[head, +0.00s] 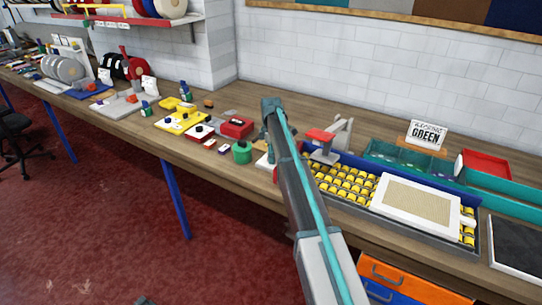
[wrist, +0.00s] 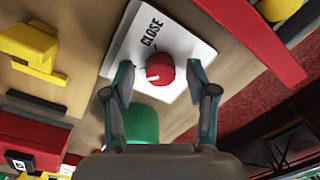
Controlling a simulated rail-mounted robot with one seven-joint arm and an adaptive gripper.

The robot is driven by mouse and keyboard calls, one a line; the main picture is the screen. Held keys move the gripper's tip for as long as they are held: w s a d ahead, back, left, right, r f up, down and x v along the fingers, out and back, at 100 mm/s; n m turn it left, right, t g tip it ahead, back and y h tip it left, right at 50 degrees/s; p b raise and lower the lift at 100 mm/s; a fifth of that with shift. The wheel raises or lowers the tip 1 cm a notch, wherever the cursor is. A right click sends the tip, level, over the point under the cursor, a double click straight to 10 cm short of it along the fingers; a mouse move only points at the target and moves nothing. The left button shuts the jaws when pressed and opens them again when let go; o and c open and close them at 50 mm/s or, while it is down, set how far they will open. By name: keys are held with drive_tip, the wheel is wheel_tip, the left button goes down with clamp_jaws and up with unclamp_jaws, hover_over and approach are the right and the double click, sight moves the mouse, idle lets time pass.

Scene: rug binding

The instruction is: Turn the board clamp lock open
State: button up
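In the wrist view a white plate (wrist: 185,45) printed "CLOSE" carries a round red knob (wrist: 160,66) with a white mark on it, apparently the clamp lock. My gripper (wrist: 159,74) is open, with one finger on each side of the knob and a visible gap on both sides. Nothing is held. In the head view my gripper (head: 270,145) points down over the bench, and a corner of the white plate (head: 263,161) shows beside it. The knob is hidden there by my arm.
A green cylinder (head: 242,152) stands close to the left of the plate; it also shows in the wrist view (wrist: 141,122). A red box (head: 236,128) and yellow pieces (head: 182,121) lie further left. A blue-edged tray (head: 345,163) of yellow spools is on the right.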

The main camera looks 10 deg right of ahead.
wheel_tip(320, 180, up, 12)
drive_tip(key=shift+w, duration=0.3)
idle(0.4)
